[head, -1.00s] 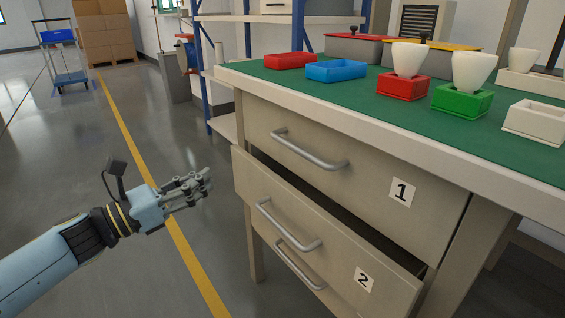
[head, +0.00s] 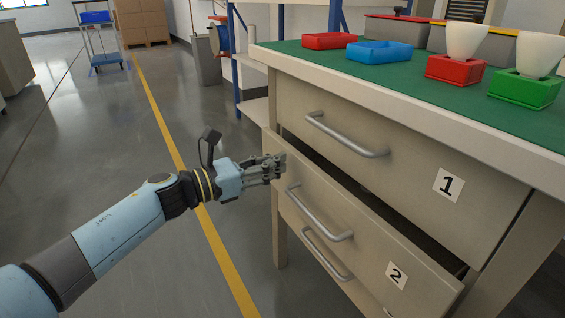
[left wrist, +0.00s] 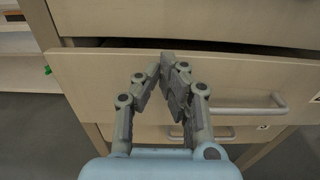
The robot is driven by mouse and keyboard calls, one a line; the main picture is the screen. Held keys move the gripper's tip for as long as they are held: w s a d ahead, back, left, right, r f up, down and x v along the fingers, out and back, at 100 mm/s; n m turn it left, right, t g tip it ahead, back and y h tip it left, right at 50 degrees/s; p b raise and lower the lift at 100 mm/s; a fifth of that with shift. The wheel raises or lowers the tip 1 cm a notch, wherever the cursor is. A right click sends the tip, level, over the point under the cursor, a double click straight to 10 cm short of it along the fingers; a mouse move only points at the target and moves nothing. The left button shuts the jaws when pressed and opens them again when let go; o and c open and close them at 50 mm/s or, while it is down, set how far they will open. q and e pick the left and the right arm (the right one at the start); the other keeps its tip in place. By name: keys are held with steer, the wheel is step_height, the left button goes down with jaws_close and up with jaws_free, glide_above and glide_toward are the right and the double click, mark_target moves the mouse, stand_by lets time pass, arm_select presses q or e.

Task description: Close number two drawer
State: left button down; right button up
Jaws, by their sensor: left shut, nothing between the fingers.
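The number two drawer (head: 345,235) stands partly open, with a dark gap above its front. It has a bar handle (head: 318,215) and a white label with "2". The closed drawer above it (head: 400,165) carries the label "1". My left gripper (head: 280,165) is shut and empty at the left end of the drawer two front; I cannot tell if it touches. In the left wrist view the closed fingertips (left wrist: 172,62) are in front of the drawer two front (left wrist: 85,75), left of its handle (left wrist: 250,107). My right gripper is not in view.
A third handle (head: 325,255) sits below drawer two. The green bench top (head: 440,95) holds red, blue and green trays and white cups. A blue-posted shelf stands behind.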

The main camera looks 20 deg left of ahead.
arm_select(q)
steer(key=shift+x, duration=1.05)
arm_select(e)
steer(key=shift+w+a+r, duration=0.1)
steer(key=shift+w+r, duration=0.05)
